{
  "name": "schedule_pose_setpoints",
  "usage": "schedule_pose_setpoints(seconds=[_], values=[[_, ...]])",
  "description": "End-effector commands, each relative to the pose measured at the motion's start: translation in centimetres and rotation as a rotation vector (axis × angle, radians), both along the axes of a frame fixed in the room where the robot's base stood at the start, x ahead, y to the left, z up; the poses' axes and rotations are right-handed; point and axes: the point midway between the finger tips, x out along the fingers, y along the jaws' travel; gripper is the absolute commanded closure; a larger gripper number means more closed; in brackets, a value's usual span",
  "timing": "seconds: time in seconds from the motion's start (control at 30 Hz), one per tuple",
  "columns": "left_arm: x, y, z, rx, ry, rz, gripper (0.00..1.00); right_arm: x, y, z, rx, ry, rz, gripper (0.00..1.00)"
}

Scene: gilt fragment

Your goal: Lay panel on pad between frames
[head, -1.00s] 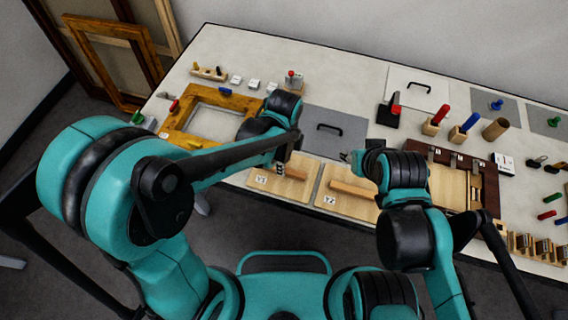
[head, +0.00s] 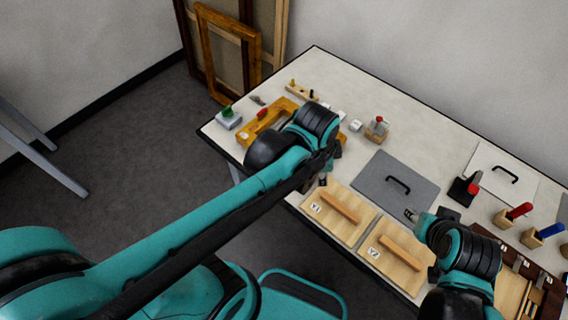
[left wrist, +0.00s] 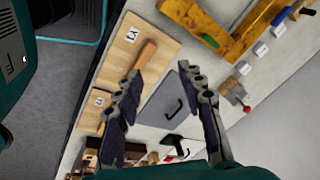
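A grey square panel (head: 378,190) with a black handle (head: 397,184) lies flat on the table; it also shows in the left wrist view (left wrist: 163,100). A dark brown frame (head: 486,230) is at the right edge, partly covered by my right arm. I cannot tell whether a pad lies under the grey panel. My left gripper (left wrist: 163,76) is open and empty, above the far edge of the board marked Y1 (head: 328,224). My right gripper (head: 411,215) is by the grey panel's near right corner; its fingers are too small to read.
The Y1 board and a second wooden board (head: 385,268), each with a wooden bar handle, lie along the near edge. A white panel (head: 485,160) with a black handle lies at the back right. A red-topped block (head: 377,129) and small white blocks stand behind. More frames (head: 225,50) lean against the wall.

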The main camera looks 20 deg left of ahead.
Motion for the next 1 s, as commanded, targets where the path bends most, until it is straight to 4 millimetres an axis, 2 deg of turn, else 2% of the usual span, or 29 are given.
schedule_pose_setpoints(seconds=[0.03, 0.2, 0.3, 0.4, 0.53, 0.8, 0.87, 1.0], values=[[-0.9, 1.9, 0.6, -0.044, -0.043, 0.156, 0.61, 0.0, 0.0, 0.0, 0.000, 0.000, 0.000, 0.60], [-2.7, 6.5, 1.9, -0.226, -0.186, 0.646, 0.61, 0.0, 0.0, 0.0, 0.000, 0.000, 0.000, 0.60], [-3.5, 8.2, 2.2, -0.316, -0.243, 0.841, 0.61, 0.0, 0.0, 0.0, 0.000, 0.000, 0.000, 0.60], [-3.9, 9.1, 2.3, -0.378, -0.280, 0.957, 0.61, 0.0, 0.0, 0.0, 0.000, 0.000, 0.000, 0.60], [-4.1, 9.6, 2.3, -0.410, -0.296, 1.013, 0.61, 0.0, 0.0, 0.0, 0.000, 0.000, 0.000, 0.60], [-4.1, 9.5, 2.2, -0.410, -0.296, 1.014, 0.61, 0.0, 0.0, -0.2, 0.000, 0.000, 0.000, 0.60], [-4.1, 9.5, 1.6, -0.410, -0.295, 1.014, 0.61, 0.0, 0.0, -0.7, 0.000, 0.000, 0.000, 0.60], [-4.1, 9.5, -1.1, -0.409, -0.294, 1.013, 0.61, 0.0, 0.0, -3.4, 0.000, 0.000, 0.000, 0.60]])
